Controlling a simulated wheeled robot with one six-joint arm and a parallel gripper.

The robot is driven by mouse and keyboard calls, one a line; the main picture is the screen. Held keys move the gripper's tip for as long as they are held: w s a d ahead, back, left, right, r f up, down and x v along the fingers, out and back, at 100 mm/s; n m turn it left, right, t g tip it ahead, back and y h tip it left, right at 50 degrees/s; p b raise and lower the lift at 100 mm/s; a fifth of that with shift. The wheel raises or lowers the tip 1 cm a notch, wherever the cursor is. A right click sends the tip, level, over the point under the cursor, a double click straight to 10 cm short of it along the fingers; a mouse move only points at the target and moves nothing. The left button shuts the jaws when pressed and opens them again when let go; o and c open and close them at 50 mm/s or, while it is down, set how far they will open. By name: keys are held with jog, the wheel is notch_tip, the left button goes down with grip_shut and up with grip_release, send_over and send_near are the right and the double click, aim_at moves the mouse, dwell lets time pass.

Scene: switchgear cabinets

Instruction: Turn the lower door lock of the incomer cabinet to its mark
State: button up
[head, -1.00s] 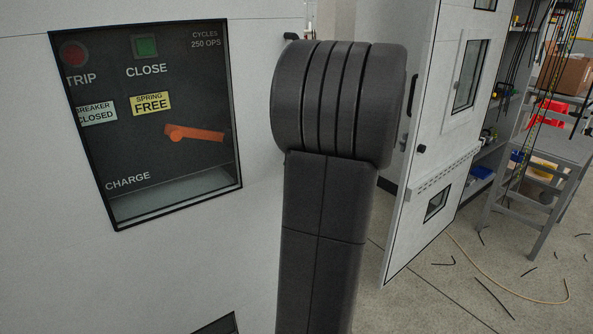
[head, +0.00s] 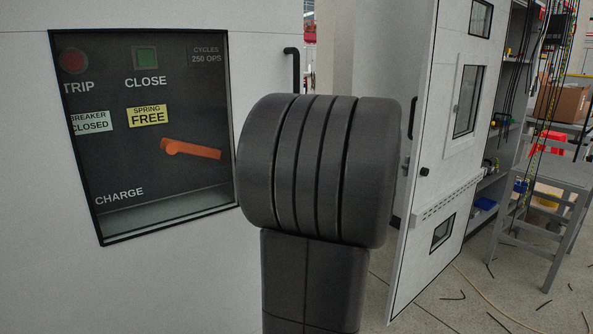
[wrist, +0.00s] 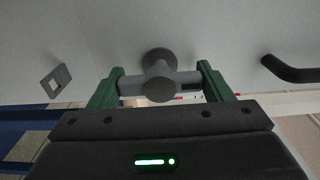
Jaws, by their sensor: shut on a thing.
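In the wrist view, the door lock (wrist: 160,62) is a grey round boss with a crossbar handle on the pale cabinet door (wrist: 215,35). My gripper (wrist: 161,72) has its green fingers at the two ends of the crossbar and is shut on it. The crossbar lies nearly level across the picture. I cannot make out a mark beside the lock. In the head view, my dark arm hides the gripper and the lock.
A black door handle (wrist: 290,70) is right of the lock. A small grey square plate (wrist: 56,80) is at left. In the head view, the breaker window (head: 145,130) is at left. An open cabinet door (head: 440,180) and a grey stool (head: 560,178) are at right.

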jog(key=o, duration=1)
jog(key=p+v, duration=0.2)
jog(key=v, duration=1.2)
jog(key=shift+w+a, duration=0.15)
jog(key=b+x, duration=0.1)
jog(key=x, duration=1.2)
jog(key=shift+w+a+b, duration=0.2)
jog(key=shift+w+b, duration=0.05)
jog(key=shift+b, duration=0.15)
